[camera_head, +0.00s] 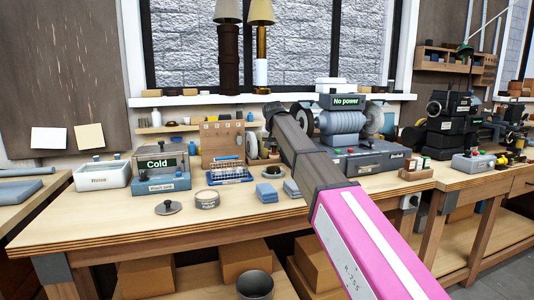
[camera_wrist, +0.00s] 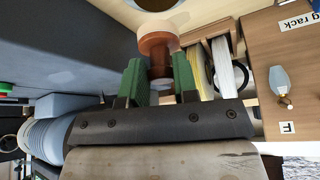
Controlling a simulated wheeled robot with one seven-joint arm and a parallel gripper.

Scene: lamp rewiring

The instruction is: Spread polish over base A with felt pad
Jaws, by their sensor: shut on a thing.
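My gripper (camera_wrist: 158,62) shows in the wrist view with its two green fingers closed around a small round piece, which I take to be the felt pad (camera_wrist: 157,43). It has a brown-orange body and a pale cream end facing away from the gripper. In the head view my arm hides the gripper and the pad. An open round tin (camera_head: 207,199), possibly the polish, sits on the bench with a lid (camera_head: 168,207) to its left. I cannot make out base A for certain in either view.
A "Cold" box (camera_head: 160,181), a white rinse tub (camera_head: 101,176) and a wooden rack (camera_head: 222,145) stand behind. A grinder (camera_head: 343,122) marked "No power" stands right of my arm. The bench's front left is clear.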

